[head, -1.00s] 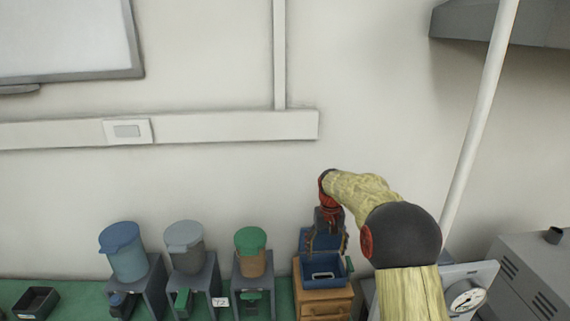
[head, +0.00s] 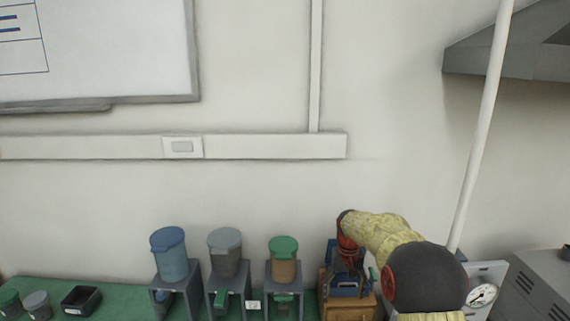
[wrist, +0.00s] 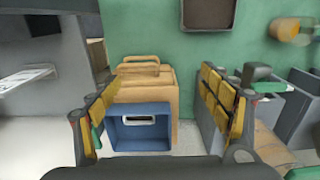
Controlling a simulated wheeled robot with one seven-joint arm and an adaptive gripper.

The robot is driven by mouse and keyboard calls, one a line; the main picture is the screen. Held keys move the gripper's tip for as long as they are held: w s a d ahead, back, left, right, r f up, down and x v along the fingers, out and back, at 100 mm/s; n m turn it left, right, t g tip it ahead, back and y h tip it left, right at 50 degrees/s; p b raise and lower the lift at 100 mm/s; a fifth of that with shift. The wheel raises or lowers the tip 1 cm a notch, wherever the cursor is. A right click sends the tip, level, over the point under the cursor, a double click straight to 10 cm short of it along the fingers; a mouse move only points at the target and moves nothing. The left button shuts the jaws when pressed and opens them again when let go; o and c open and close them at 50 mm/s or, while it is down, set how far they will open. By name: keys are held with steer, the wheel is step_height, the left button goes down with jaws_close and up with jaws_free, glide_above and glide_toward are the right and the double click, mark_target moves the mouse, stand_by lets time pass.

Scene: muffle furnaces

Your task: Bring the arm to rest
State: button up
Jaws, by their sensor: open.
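My gripper (head: 347,284) hangs fingers down at the blue box in the head view. In the wrist view my gripper (wrist: 161,88) has its two yellow-padded fingers wide apart, with nothing held between them. The blue box (wrist: 115,142) shows partly between and below the fingers, with a pale slot in it. It sits by a tan wooden drawer box (head: 349,312) with a handle, also in the wrist view (wrist: 150,92). Whether the fingers touch the blue box I cannot tell. My arm is bent over from the right.
Blue (head: 171,258), grey (head: 225,255) and green-lidded (head: 283,264) containers stand on grey stands to the left. A black tray (head: 81,300) and small tubs lie further left on the green bench. A white pole (head: 481,130), a gauge (head: 481,295) and a grey cabinet (head: 545,285) are at the right.

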steer(key=s+r+t+b, duration=0.2)
steer(key=s+r, duration=0.1)
steer(key=s, duration=1.1)
steer(key=s+r+t+b, duration=0.1)
steer(key=s+r, duration=0.3)
steer(key=s, duration=1)
steer(key=s+r+t+b, duration=0.2)
steer(key=s+r+b, duration=0.1)
steer(key=s, duration=1.1)
steer(key=shift+s+r+t+b, duration=0.3)
steer(key=shift+r+b, duration=0.1)
steer(key=shift+r, duration=0.35)
steer(key=shift+w, duration=0.1)
steer(key=shift+c, duration=0.7)
